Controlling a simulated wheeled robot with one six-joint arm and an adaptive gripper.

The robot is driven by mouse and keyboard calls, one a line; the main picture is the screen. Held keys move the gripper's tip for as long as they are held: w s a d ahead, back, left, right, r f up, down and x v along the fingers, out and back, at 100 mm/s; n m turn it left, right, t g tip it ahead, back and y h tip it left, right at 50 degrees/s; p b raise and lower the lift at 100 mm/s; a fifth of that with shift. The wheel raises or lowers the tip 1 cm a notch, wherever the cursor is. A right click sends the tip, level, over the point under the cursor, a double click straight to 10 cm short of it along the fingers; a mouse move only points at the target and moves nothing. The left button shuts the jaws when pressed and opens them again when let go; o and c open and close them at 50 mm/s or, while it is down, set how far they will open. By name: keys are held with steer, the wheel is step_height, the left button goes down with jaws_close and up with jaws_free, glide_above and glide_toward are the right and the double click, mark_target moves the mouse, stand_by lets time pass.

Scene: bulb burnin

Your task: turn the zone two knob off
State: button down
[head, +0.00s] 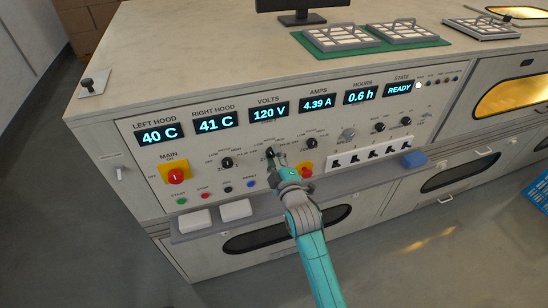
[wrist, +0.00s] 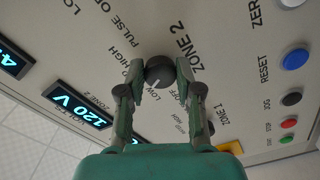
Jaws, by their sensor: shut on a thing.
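The zone two knob (head: 269,152) is a small dark round knob on the sloped control panel, below the volts display. In the wrist view the knob (wrist: 159,70) sits between my fingertips, beside the printed words ZONE 2, with LOW, HIGH, PULSE and OFF around it. A pale pointer line shows on its face; I cannot tell surely which word it points at. My gripper (wrist: 160,75) is shut on the knob, one finger on each side. In the head view my gripper (head: 274,157) covers part of the knob and its labels.
The zone one knob (head: 227,162) is close on the left. A shelf (head: 270,207) runs below.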

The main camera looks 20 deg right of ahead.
steer(key=n, duration=0.5)
steer(key=shift+n, duration=0.3)
steer(key=n, duration=0.5)
steer(key=shift+r, duration=0.1)
steer(key=shift+n, duration=0.4)
steer(key=c, duration=0.8)
jaws_free()
steer(key=shift+o, duration=0.2)
steer(key=s, duration=1.2)
